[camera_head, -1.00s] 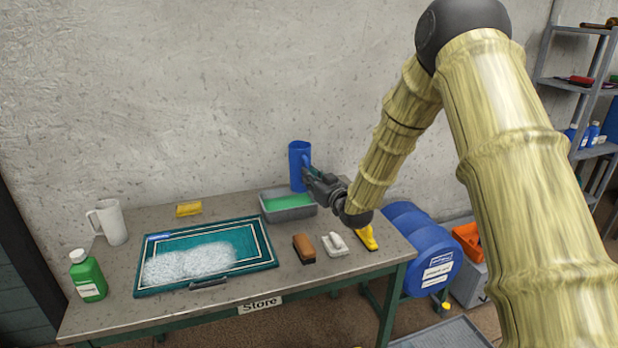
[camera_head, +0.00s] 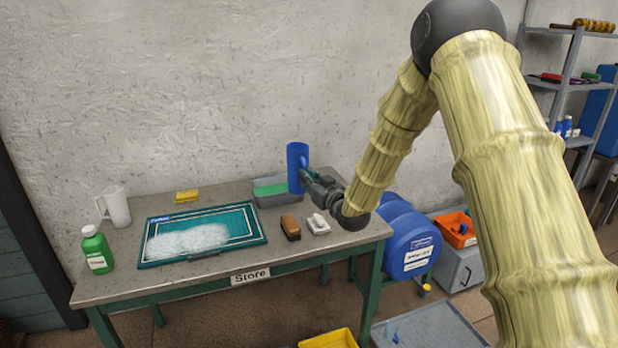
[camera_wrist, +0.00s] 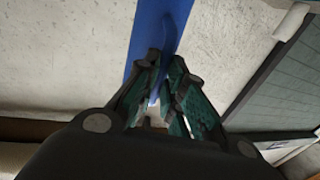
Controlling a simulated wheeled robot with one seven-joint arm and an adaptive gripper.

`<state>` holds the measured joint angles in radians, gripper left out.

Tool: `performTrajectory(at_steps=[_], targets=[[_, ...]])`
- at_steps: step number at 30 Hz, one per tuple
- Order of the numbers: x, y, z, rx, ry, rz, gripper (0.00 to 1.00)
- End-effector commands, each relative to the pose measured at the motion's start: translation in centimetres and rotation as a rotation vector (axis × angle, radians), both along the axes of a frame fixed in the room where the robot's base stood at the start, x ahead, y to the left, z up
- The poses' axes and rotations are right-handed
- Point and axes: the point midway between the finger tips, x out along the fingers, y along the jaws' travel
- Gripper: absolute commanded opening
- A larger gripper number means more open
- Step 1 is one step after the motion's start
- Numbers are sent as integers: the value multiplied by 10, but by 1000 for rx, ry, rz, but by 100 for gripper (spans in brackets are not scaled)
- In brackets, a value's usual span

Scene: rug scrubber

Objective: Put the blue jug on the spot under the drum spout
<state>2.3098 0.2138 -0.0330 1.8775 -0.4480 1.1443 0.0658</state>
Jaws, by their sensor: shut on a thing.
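In the wrist view the blue jug (camera_wrist: 158,35) rises between the fingers of my gripper (camera_wrist: 158,95). The blue drum (camera_head: 408,240) lies on its side on a stand to the right of the table. Its small yellow spout (camera_head: 425,289) is low at the front. A grey tray (camera_head: 430,328) is on the floor in front of the drum; the exact spot under the spout is unclear.
An orange crate (camera_head: 455,230) sits right of the drum. A yellow bin (camera_head: 328,339) is on the floor.

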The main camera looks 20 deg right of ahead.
Motion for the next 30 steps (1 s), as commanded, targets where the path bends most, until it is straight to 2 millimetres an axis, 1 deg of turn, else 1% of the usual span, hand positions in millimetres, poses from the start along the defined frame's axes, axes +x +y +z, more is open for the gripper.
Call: performTrajectory(at_steps=[1,8,13,15,16,21,24,30], targets=[[-6,4,-8,0,4,-3,0],[-29,20,-38,1,5,-27,0],[-52,29,-66,-1,5,-58,0],[-66,36,-84,1,9,-72,0],[-71,39,-89,0,7,-78,0],[-112,58,-141,0,11,-126,0],[-133,68,-167,1,10,-152,0],[-163,83,-203,1,5,-191,0]])
